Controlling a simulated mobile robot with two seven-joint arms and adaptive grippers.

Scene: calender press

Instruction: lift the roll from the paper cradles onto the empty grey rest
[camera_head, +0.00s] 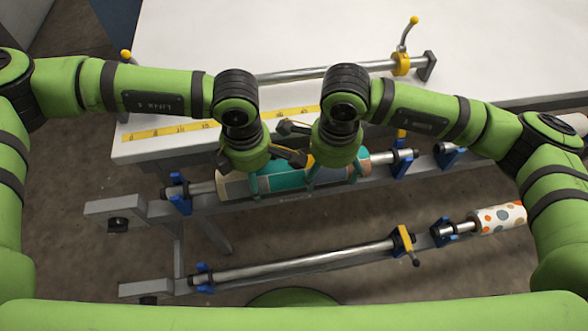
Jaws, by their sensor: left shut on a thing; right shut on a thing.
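The roll (285,178), teal with a pale left end and a tan right end, lies lengthwise along the upper grey rail. Its steel shaft sticks out at both ends. The shaft ends are at the left blue cradle (178,196) and the right blue cradle (401,163); I cannot tell whether they touch them. My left gripper (253,184) is shut on the roll left of its middle. My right gripper (333,175) is shut on it nearer the right end. The gripper bodies hide part of its top. I cannot make out which part is the empty grey rest.
A white table (210,50) with a yellow ruler strip (180,129) and a steel bar (315,72) lies behind. A lower bar (300,262) with a yellow clamp (403,243) runs in front. A dotted roll (499,218) is at right. Bare floor shows between the rails.

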